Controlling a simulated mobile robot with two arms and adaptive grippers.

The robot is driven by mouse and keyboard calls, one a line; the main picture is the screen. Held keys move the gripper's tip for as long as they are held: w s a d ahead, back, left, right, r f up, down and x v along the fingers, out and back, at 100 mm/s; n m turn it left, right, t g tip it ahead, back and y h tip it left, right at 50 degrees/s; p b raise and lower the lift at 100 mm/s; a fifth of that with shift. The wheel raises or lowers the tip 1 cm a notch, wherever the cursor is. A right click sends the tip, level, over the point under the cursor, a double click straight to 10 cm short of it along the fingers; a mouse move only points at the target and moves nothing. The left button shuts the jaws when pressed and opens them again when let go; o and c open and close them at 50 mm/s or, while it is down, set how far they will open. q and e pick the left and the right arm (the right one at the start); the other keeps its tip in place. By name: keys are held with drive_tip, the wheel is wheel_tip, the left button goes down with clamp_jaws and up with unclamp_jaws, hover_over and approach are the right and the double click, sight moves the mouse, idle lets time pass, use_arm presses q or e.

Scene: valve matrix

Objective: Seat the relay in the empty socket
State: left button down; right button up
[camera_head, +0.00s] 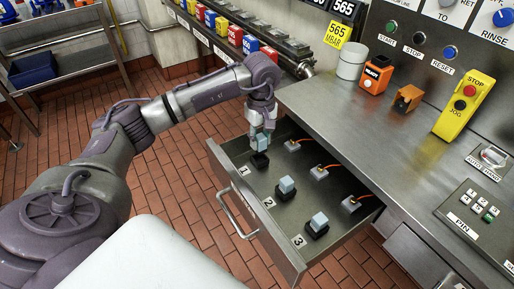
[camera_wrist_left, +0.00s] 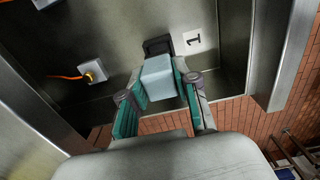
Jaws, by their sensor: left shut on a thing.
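My left gripper (camera_head: 262,130) is shut on a pale blue relay (camera_head: 259,142), which also shows between the green-padded fingers in the left wrist view (camera_wrist_left: 159,78). The relay is just above the black socket (camera_head: 260,161) at label 1 in the open drawer. The socket shows partly behind the relay in the left wrist view (camera_wrist_left: 158,46). I cannot tell whether they touch. Pale relays sit in the sockets at label 2 (camera_head: 287,184) and label 3 (camera_head: 319,221). My right gripper is not in view.
The open metal drawer (camera_head: 232,168) has walls around the sockets. Small grey connectors with orange cables, one of them (camera_head: 319,172), lie along its right side. The steel counter (camera_head: 400,145) with an orange relay box (camera_head: 376,75) and yellow stop box (camera_head: 463,104) is above right.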

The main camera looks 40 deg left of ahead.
sight(260, 151)
use_arm(q)
drive_tip(key=shift+f, duration=0.7)
wheel_tip(260, 151, down, 3)
drive_tip(key=shift+f, duration=0.1)
drive_tip(key=shift+a+f, duration=0.1)
drive_tip(key=shift+f, duration=0.15)
drive_tip(key=c, duration=0.9)
unclamp_jaws()
drive_tip(key=shift+o, duration=0.2)
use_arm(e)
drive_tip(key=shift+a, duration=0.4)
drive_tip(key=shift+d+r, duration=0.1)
